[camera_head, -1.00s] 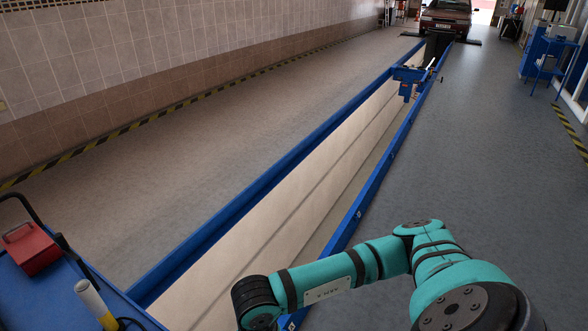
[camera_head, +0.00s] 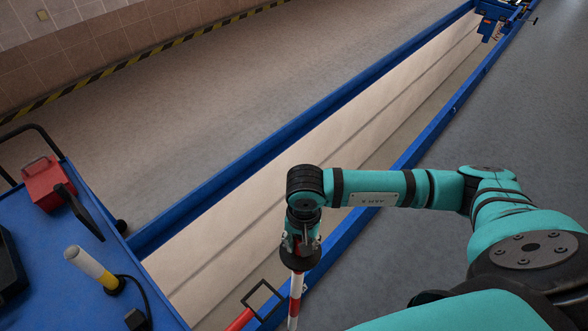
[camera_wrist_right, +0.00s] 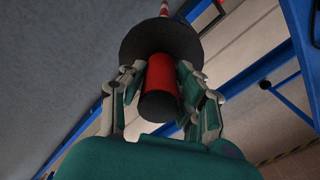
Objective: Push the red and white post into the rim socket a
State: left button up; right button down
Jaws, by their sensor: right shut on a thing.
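The red and white post (camera_head: 295,300) hangs roughly upright below my right gripper (camera_head: 300,246), and its lower end is cut off by the bottom edge of the head view. In the right wrist view my right gripper (camera_wrist_right: 163,95) is shut around the red upper part of the post (camera_wrist_right: 158,75), above a wide black disc (camera_wrist_right: 135,42). A red and white striped length shows beyond the disc. The post is beside the near blue pit rim (camera_head: 400,165). I cannot make out socket a. My left gripper is not in view.
A blue cart (camera_head: 50,275) stands at the left with a red box (camera_head: 46,184) and a yellow and white cylinder (camera_head: 92,268). A red bar (camera_head: 240,319) and black loop (camera_head: 262,297) are near the post. A blue jack (camera_head: 492,25) spans the pit far off.

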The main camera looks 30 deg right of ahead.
jog(key=w+d+r+m+p, duration=0.1)
jog(key=w+m, duration=0.3)
jog(key=m, duration=0.7)
jog(key=w+d+r+m+g+p, duration=0.1)
jog(key=w+d+r+m+p, duration=0.1)
jog(key=m, duration=1)
jog(key=w+d+r+m+p, duration=0.1)
jog(key=w+r+m+p, duration=0.2)
jog(key=w+m, duration=0.4)
jog(key=r+m, duration=0.1)
jog(key=m, duration=0.3)
jog(key=shift+w+d+r+g+y, duration=0.2)
jog(key=shift+d+r+g+y, duration=0.1)
jog(key=shift+d+y, duration=0.1)
jog(key=shift+a, duration=0.1)
jog(key=shift+f+b, duration=2.15)
jog(key=shift+f, duration=0.75)
notch_tip(320, 180, down, 6)
jog(key=b, duration=0.4)
jog(key=shift+f+b, duration=0.15)
jog(key=shift+b, duration=0.2)
jog(key=shift+r, duration=0.2)
